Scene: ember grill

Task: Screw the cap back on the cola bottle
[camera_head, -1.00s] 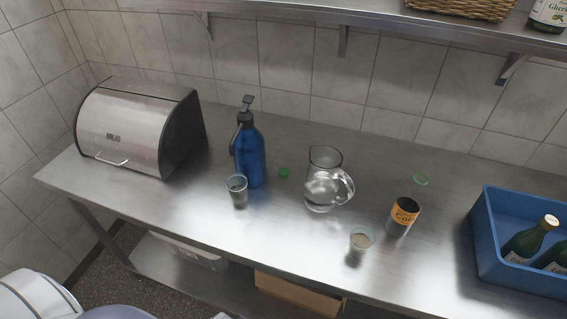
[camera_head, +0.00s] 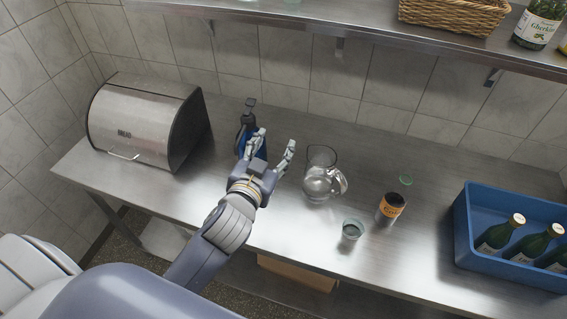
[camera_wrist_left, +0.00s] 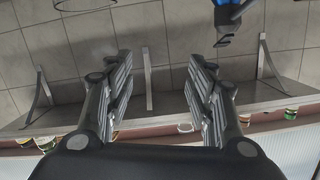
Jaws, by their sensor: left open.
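A dark cola container with an orange label (camera_head: 391,208) stands on the steel counter, right of the glass pitcher. I cannot tell whether it is the cola bottle; its top shows no clear cap. My left gripper (camera_head: 276,141) is open and empty, raised over the counter between the blue pump bottle (camera_head: 243,147) and the pitcher. In the left wrist view its fingers (camera_wrist_left: 160,78) are spread with nothing between them. The small green cap seen earlier beside the pump bottle is hidden by my gripper. My right gripper is out of view.
The glass pitcher (camera_head: 318,183) stands right of my left gripper. A small glass (camera_head: 352,229) stands near the front edge. A blue crate with bottles (camera_head: 464,235) is at the right and a bread box (camera_head: 140,124) at the left. A shelf (camera_head: 350,32) overhangs the back.

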